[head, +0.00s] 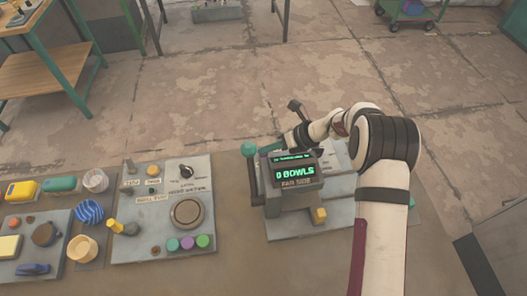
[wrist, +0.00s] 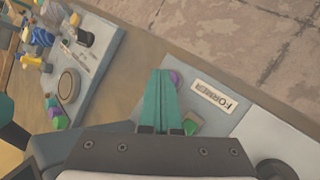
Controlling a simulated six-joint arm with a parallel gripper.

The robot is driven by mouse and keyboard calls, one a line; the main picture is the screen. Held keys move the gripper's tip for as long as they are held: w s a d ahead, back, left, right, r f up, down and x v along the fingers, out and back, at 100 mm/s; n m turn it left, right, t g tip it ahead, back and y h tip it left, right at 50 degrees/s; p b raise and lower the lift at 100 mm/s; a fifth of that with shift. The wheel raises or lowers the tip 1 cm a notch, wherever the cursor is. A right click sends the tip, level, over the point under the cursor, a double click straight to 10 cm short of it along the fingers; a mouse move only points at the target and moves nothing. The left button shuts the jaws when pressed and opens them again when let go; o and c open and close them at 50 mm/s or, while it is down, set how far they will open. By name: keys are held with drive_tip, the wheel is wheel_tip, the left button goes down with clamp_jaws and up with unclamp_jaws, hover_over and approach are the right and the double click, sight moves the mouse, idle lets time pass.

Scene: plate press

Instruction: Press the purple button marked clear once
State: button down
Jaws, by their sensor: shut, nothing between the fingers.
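My gripper (wrist: 162,73) shows teal fingers pressed together, empty, in the wrist view. They reach over a grey panel with a label reading FORMER (wrist: 214,95). A purple button (wrist: 176,78) is right beside the fingertips, partly hidden by them; I cannot tell whether they touch. No "clear" marking is readable. Another purple button (head: 187,242) sits on the left grey panel (head: 140,225) in the head view, between a teal and a green one.
The display box (head: 297,172) reads "0 BOWLS" and "FAR SIDE". A green button (wrist: 192,124) is on the panel near the fingers. The left panel holds a large round knob (head: 187,213). Cups and coloured blocks stand at the far left of the bench.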

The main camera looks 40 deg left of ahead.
sight(267, 155)
drive_tip(key=shift+r, duration=0.7)
drive_tip(key=shift+r, duration=0.15)
drive_tip(key=shift+r, duration=2.4)
drive_tip(key=d+r+n, duration=0.1)
drive_tip(key=d+r, duration=0.2)
drive_tip(key=s+d+r+n+h, duration=0.1)
drive_tip(key=d+r+n, duration=0.1)
drive_tip(key=d+r, duration=0.1)
drive_tip(key=s+d+r+n+t, duration=0.1)
drive_tip(key=d+r+n, duration=0.1)
drive_tip(key=d, duration=0.3)
drive_tip(key=shift+s+r+h, duration=0.25)
drive_tip(key=shift+r+h, duration=0.05)
drive_tip(key=shift+r, duration=0.2)
drive_tip(key=s+d+r+n+t+h, duration=0.2)
drive_tip(key=s+d+n+h, duration=0.3)
drive_tip(key=s+d+n, duration=0.7)
drive_tip(key=s+d+r, duration=0.1)
drive_tip(key=s+d, duration=0.7)
drive_tip(key=d, duration=0.3)
drive_tip(key=shift+s, duration=0.4)
